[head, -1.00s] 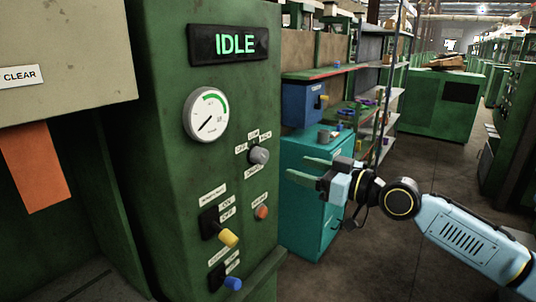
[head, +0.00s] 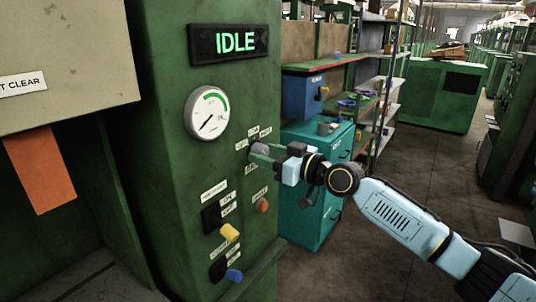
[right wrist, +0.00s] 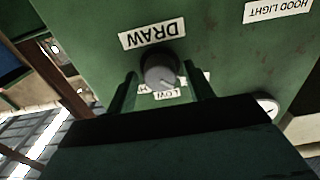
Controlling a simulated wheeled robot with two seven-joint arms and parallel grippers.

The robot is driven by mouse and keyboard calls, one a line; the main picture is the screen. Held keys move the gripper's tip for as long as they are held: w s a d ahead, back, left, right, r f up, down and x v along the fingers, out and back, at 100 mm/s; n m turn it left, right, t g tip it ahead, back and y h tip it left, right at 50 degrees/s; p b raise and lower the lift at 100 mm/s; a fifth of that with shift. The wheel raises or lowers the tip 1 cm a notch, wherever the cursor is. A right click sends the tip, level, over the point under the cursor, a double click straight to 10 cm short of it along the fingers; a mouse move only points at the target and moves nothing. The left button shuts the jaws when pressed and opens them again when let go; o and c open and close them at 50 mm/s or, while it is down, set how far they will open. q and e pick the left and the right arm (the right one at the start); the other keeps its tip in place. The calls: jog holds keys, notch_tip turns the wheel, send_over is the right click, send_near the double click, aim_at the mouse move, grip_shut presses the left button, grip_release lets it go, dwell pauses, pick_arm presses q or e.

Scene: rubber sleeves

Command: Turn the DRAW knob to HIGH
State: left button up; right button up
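The grey DRAW knob (head: 258,148) sits on the front of the green machine panel, below and right of the gauge. In the right wrist view the knob (right wrist: 160,70) shows upside down, with the DRAW label (right wrist: 152,33) above it in the picture and a LOW label (right wrist: 168,95) below. The HIGH label is not clearly readable. My right gripper (head: 263,156) is at the knob. In the right wrist view its two green fingers are open, one on each side of the knob, with gaps still visible. My left gripper is not in view.
An IDLE display (head: 236,42) and a round gauge (head: 207,113) are above the knob. A teal cabinet (head: 313,225) stands to the right, behind my arm.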

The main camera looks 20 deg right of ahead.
jog(key=c, duration=0.8)
jog(key=m, duration=0.3)
jog(key=m+p, duration=0.1)
jog(key=m, duration=0.2)
jog(key=shift+m+p, duration=0.3)
jog(key=shift+m, duration=0.1)
jog(key=m+p, duration=0.2)
jog(key=m, duration=0.3)
jog(key=shift+r, duration=0.1)
jog(key=m+p, duration=0.3)
jog(key=m, duration=0.3)
jog(key=shift+p, duration=0.35)
